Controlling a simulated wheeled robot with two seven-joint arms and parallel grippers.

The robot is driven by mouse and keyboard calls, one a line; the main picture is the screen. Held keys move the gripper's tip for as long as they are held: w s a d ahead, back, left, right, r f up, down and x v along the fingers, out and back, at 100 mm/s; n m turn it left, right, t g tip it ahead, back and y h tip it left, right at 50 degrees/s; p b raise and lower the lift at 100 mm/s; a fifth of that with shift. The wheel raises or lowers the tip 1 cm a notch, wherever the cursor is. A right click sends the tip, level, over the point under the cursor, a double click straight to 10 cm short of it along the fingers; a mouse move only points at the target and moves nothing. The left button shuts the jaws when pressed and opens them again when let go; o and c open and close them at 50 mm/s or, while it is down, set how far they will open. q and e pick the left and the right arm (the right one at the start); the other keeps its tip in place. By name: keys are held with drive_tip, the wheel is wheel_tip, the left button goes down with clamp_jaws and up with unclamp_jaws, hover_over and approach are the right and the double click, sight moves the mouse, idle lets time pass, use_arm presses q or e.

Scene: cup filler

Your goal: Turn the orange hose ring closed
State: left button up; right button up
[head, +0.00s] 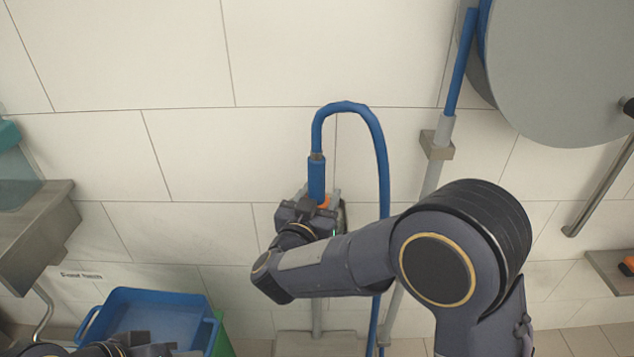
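The orange hose ring (324,201) shows as a small orange patch just below the blue hose nozzle (316,178), in front of the tiled wall. My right gripper (312,208) is up at the ring, and its body hides most of it. I cannot tell whether its fingers touch or grip the ring. The blue hose (383,160) loops up from the nozzle and down behind my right arm. My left arm shows only in part at the bottom left edge, and its gripper (140,345) is partly cut off, with its fingers unclear.
A blue tub (158,297) stands at the lower left by a green bin (223,335). A metal sink edge (62,196) is at the far left. A grey hose reel (555,70) hangs at upper right. A small shelf (606,272) with an orange item is at right.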

drive_tip(key=m+g+h+p, duration=0.1)
drive_tip(key=h, duration=0.1)
drive_tip(key=m+h+p, duration=0.1)
drive_tip(key=shift+d+r+m+g+h, duration=0.15)
drive_tip(key=shift+m+g+h, duration=0.25)
drive_tip(key=shift+s+d+m+g+h+p, duration=0.1)
drive_tip(key=shift+m+g+h+p, duration=0.5)
drive_tip(key=shift+h, duration=0.2)
drive_tip(key=shift+s+d+m+g+h+p, duration=0.1)
drive_tip(key=shift+m+g+h+p, duration=0.35)
drive_tip(key=shift+m+g+h, duration=0.25)
drive_tip(key=o, duration=1)
drive_tip(key=v, duration=0.7)
drive_tip(key=shift+s+a+f+p, duration=0.2)
drive_tip(key=shift+s+a+p, duration=0.05)
drive_tip(key=shift+a+p, duration=0.1)
